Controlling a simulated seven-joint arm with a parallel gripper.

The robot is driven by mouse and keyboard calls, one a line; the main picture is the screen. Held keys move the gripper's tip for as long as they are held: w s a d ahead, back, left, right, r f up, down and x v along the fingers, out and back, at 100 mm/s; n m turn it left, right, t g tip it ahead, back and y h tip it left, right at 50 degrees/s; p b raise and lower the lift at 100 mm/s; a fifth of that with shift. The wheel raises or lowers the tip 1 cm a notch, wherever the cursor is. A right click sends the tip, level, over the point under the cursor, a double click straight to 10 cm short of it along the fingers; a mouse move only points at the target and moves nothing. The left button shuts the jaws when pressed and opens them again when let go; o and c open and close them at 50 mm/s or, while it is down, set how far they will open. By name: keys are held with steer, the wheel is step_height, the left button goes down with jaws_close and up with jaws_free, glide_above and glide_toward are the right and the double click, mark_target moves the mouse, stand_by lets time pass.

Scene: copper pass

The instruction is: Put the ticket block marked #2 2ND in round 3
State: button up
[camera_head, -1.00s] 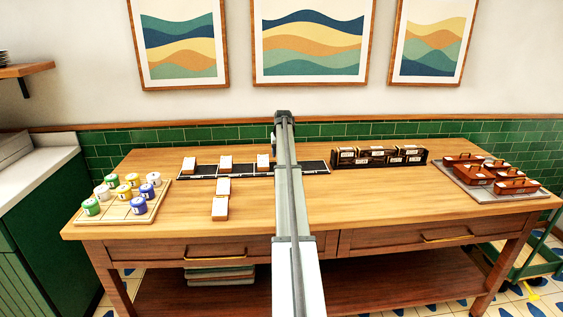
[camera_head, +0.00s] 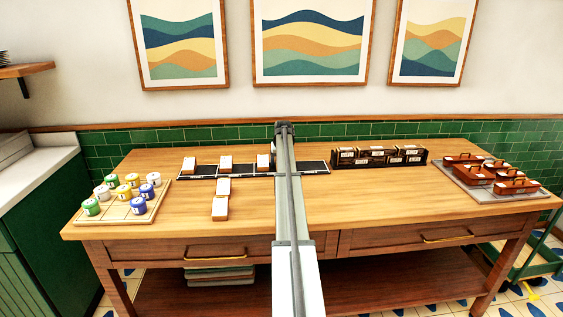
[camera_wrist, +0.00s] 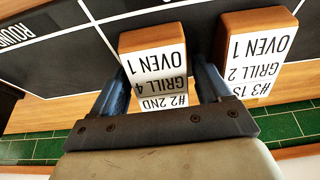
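The #2 2ND ticket block (camera_wrist: 153,67), wooden with a white label also reading GRILL 4 and OVEN 1, is between the two blue fingers of my gripper (camera_wrist: 163,75) in the wrist view. The fingers stand close at both its sides; whether they press on it is unclear. It is over or on the dark round board (camera_wrist: 45,60), beside a white dividing line. In the head view my arm hides this block and the fingers. The board (camera_head: 316,167) runs along the back of the table. The round number under the block is not readable.
A #3 block (camera_wrist: 255,47) stands close beside it. More ticket blocks (camera_head: 225,162) sit on the board, and two (camera_head: 220,208) lie in front. Coloured pots (camera_head: 138,205) stand at left, a dark rack (camera_head: 378,157) right of the board, and red boxes (camera_head: 480,178) at far right.

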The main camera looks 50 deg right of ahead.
steer(key=shift+o, duration=0.8)
steer(key=shift+r, duration=0.2)
steer(key=v, duration=1.2)
